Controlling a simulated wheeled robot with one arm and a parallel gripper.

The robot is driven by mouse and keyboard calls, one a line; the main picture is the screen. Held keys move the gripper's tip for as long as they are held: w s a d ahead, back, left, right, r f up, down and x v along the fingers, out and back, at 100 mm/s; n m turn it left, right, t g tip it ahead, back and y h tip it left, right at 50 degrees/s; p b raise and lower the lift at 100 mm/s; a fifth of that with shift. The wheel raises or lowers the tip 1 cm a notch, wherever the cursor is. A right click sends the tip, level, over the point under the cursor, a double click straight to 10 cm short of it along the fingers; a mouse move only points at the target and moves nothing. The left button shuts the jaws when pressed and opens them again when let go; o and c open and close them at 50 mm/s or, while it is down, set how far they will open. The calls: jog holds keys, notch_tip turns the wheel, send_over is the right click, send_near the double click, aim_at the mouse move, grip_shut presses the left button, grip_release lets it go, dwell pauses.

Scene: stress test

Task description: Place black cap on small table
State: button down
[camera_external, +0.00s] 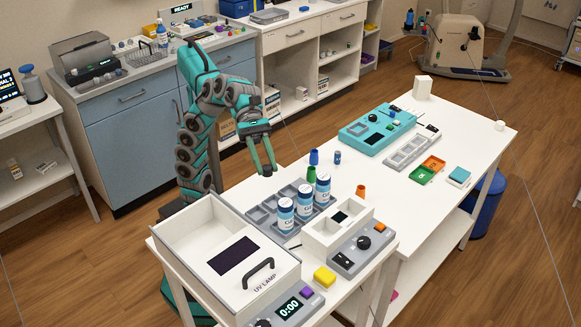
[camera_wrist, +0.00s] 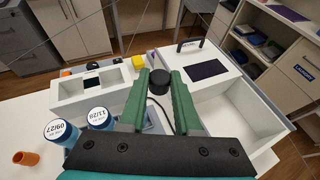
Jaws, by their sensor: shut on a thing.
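My gripper (camera_external: 264,170) is shut on the black cap (camera_wrist: 158,82), a short dark cylinder between the green fingertips in the wrist view. In the external view the cap is a small dark spot at the fingertips, above the left edge of the white work table (camera_external: 463,125) and near the grey rack. A smaller white table (camera_external: 35,118) with a laptop stands at the far left, apart from my gripper. A lower front table carries the UV lamp box (camera_external: 215,228). I cannot tell which one is the task's small table.
Three blue-and-white bottles (camera_external: 285,214) stand in the grey rack (camera_external: 262,217). Blue, green and orange caps stand nearby. A white open holder (camera_external: 318,232) and a yellow block (camera_external: 324,277) are close. The work table's right end has bare room.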

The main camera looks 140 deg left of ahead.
jog(key=s+d+n+y, duration=0.1)
jog(key=s+d, duration=0.6)
jog(key=s, duration=0.1)
jog(key=s+a+f+n+y+p, duration=0.1)
jog(key=s+a+f+n+y, duration=0.25)
jog(key=s+a, duration=0.55)
jog(key=s+a+f+n+y+p, duration=0.1)
jog(key=s+a+f+n+y, duration=0.25)
jog(key=s+a, duration=0.55)
jog(key=s+f+n+y, duration=0.1)
jog(key=s+f+y, duration=0.2)
jog(key=s+f, duration=0.3)
jog(key=w+a+f+p, duration=0.1)
jog(key=w, duration=0.4)
jog(key=w+a+f, duration=0.1)
jog(key=w, duration=0.4)
jog(key=w+a+p, duration=0.1)
jog(key=w+a, duration=0.1)
jog(key=w, duration=0.3)
jog(key=shift+w+a+f+p, duration=0.1)
jog(key=shift+w+f+p, duration=0.15)
jog(key=shift+f+p, duration=0.15)
jog(key=shift+w+a+r, duration=0.1)
jog(key=shift+w, duration=0.4)
jog(key=shift+f+n+b, duration=0.3)
jog(key=shift+f+b, duration=0.25)
jog(key=shift+f, duration=1.2)
